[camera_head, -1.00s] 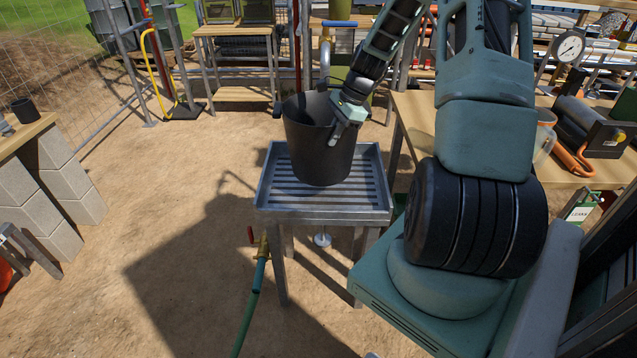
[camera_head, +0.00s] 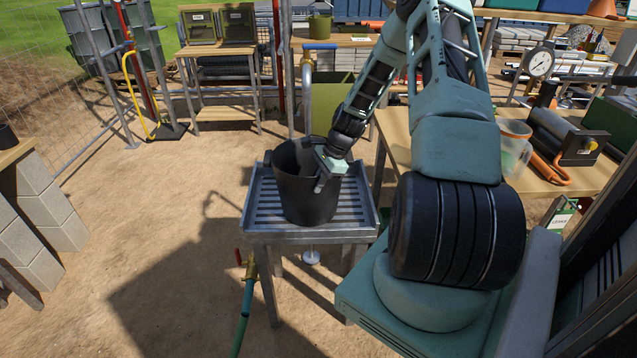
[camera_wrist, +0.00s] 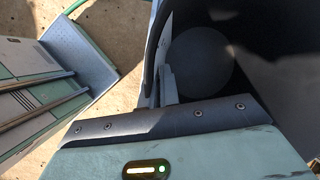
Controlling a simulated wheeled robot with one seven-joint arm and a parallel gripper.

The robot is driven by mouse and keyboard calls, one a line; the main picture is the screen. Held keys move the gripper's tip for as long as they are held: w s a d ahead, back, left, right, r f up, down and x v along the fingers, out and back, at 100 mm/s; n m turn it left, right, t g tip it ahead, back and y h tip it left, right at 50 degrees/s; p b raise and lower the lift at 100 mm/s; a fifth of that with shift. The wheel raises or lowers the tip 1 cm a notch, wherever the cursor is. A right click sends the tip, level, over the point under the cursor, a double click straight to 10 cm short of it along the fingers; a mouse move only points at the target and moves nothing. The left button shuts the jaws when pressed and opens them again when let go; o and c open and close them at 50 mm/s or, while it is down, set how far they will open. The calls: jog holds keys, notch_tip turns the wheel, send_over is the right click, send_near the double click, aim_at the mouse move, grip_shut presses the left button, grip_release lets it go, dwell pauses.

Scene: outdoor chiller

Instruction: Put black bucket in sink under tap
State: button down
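The black bucket (camera_head: 296,195) is upright over the slatted metal sink (camera_head: 262,205) in the head view. Its base looks on or very close to the slats, near the sink's front half; I cannot tell if it touches. The tap (camera_head: 307,90), a grey pipe with a blue lever, rises behind the sink, beyond the bucket. My gripper (camera_head: 322,178) is at the bucket's right rim, its fingers shut on the bucket wall. In the wrist view, the fingers (camera_wrist: 165,85) straddle the wall, and the bucket's dark inside (camera_wrist: 270,100) looks empty.
A green hose with a red-handled valve (camera_head: 247,268) stands at the sink's front left leg. A wooden bench (camera_head: 400,130) with a gauge, a clear jug and tools lies to the right. Grey blocks (camera_head: 45,205) stand at left. Sandy ground between is clear.

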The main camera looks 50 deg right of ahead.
jog(key=c, duration=1.6)
grip_release()
jog(key=shift+f, duration=0.1)
jog(key=shift+c, duration=0.2)
